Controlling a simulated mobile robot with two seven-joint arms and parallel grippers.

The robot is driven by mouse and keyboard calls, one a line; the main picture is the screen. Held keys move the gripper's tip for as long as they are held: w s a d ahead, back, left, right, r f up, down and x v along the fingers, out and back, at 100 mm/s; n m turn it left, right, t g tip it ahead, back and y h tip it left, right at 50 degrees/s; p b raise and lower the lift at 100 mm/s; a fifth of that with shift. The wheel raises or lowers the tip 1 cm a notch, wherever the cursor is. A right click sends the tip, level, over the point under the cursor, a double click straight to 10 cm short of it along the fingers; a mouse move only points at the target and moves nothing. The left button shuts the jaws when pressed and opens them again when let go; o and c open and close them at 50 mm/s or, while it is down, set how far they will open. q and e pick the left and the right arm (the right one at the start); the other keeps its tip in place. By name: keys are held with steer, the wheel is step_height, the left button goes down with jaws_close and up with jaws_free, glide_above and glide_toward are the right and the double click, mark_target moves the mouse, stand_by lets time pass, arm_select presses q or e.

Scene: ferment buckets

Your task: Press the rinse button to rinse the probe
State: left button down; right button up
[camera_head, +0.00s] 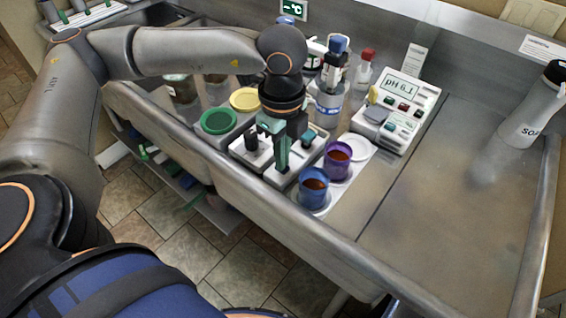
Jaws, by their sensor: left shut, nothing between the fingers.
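My left gripper (282,165) points down over a pale low unit (248,155) in the middle of the counter, its teal-green fingers closed with nothing between them. A black knob-like part (251,139) stands on the unit to the left of the fingers. A small teal part (308,138), perhaps a button, lies just right of them. I cannot tell whether the fingertips touch anything. A white pH meter (400,90) reading 6.1, with several small buttons, stands to the right. I cannot clearly make out the probe or a labelled rinse button. My right gripper is not in view.
A blue cup (313,190) and a purple cup (337,161) of brown liquid stand right of my gripper. A green-lidded container (218,121) and a yellow-lidded one (245,99) stand left. Bottles crowd behind. A soap bottle (535,105) stands far right; the right counter (450,230) is clear.

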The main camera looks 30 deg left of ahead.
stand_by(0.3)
arm_select(q)
steer(key=shift+r+p, duration=1.7)
steer(key=shift+r, duration=1.25)
